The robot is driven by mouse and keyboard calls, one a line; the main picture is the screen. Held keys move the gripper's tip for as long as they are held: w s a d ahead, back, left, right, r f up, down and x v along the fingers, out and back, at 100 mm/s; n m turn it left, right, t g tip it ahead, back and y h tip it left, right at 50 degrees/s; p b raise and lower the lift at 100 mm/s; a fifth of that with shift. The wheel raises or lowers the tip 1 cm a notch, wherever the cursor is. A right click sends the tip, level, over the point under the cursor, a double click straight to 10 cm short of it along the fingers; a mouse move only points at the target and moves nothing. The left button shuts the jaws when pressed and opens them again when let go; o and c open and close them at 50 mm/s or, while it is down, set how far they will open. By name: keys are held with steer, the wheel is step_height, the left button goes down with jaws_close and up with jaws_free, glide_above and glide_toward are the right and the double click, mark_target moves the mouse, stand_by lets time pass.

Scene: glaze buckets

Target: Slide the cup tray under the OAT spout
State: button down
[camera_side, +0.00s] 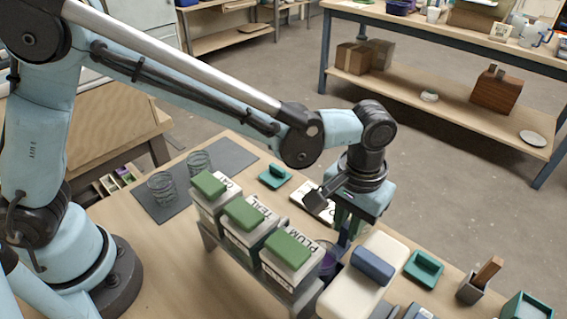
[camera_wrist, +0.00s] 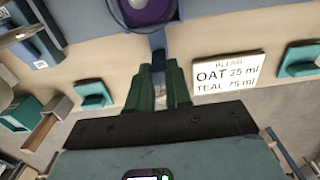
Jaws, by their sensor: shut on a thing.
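The three glaze buckets stand in a row on a grey rack, with green lids: OAT (camera_side: 213,192) at the left, its label partly hidden, TEAL (camera_side: 248,222) in the middle and PLUM (camera_side: 290,255) at the right. The spouts are hidden from the side. A cup with purple inside (camera_side: 328,266) is beside the PLUM end; it also shows at the top of the wrist view (camera_wrist: 148,10). My gripper (camera_side: 348,228) is down beside it. In the wrist view its green fingers (camera_wrist: 160,75) are shut on the blue handle of the cup tray (camera_wrist: 158,42).
A recipe card (camera_wrist: 228,73) reads OAT 25 ml, TEAL 75 ml. A cream block with a blue grip (camera_side: 352,290) stands close right of my gripper. Glasses (camera_side: 162,188) stand on a dark mat at the left.

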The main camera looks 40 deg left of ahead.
steer(key=shift+a, duration=5.65)
steer(key=shift+a, duration=1.85)
steer(key=c, duration=1.1)
jaws_free()
steer(key=shift+r, duration=0.1)
step_height(320, 180, up, 7)
steer(key=shift+f, duration=0.1)
